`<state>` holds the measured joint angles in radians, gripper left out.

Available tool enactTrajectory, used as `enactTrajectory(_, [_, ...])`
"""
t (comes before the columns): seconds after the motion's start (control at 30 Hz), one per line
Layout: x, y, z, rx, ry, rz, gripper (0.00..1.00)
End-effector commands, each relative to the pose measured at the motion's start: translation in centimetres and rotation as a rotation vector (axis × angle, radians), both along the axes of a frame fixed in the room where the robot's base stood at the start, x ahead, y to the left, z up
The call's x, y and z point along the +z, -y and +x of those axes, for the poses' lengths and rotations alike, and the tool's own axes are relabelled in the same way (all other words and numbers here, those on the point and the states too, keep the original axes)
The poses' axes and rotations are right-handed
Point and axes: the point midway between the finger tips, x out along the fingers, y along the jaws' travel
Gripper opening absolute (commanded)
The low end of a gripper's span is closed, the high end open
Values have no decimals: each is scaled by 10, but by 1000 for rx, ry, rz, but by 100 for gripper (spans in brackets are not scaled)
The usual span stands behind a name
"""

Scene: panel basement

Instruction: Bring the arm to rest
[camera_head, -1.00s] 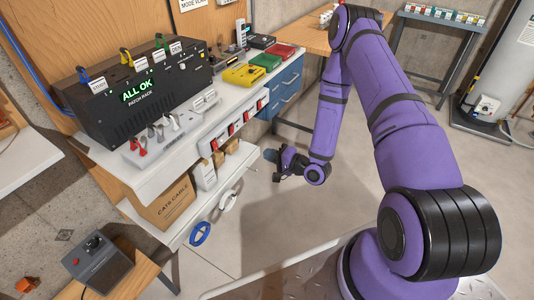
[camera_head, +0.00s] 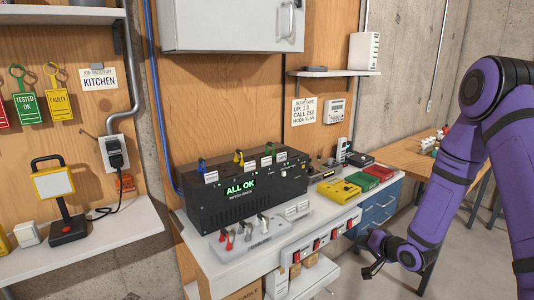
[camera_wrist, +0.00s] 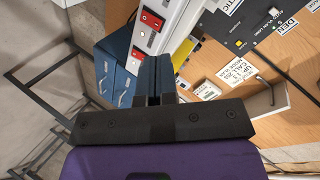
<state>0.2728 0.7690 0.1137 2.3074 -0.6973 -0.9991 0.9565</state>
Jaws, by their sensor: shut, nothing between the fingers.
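My purple arm (camera_head: 443,200) is bent at the right of the head view, its forearm hanging down in front of the bench. My gripper (camera_head: 371,271) is at its lower end, in the air before the bench's front edge, apart from the bench and its things. In the wrist view my gripper (camera_wrist: 158,80) has its two dark fingers together, with nothing between them. The fingers point towards the bench front and the blue drawers (camera_wrist: 118,75).
A white bench (camera_head: 205,257) bears a black patch rack (camera_head: 243,190) reading "ALL OK", yellow (camera_head: 338,190), green and red boxes, and a front strip of red switches (camera_head: 320,244). A wooden table (camera_head: 405,160) stands behind my arm. A shelf with a lamp (camera_head: 60,200) is at left.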

Motion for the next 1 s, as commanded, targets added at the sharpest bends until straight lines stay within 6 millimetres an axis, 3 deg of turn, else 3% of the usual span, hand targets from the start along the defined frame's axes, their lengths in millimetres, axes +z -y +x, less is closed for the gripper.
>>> enactTrajectory(0.03, [17,2,2,0,5,-55,0])
enactTrajectory(0.23, [72,15,1,-10,-10,-264,0])
enactTrajectory(0.47, [136,27,-16,-30,-46,-467,0])
enactTrajectory(0.77, [215,37,-64,-50,-119,-662,0])
enactTrajectory(1.0, [267,37,-120,-43,-192,-760,0])
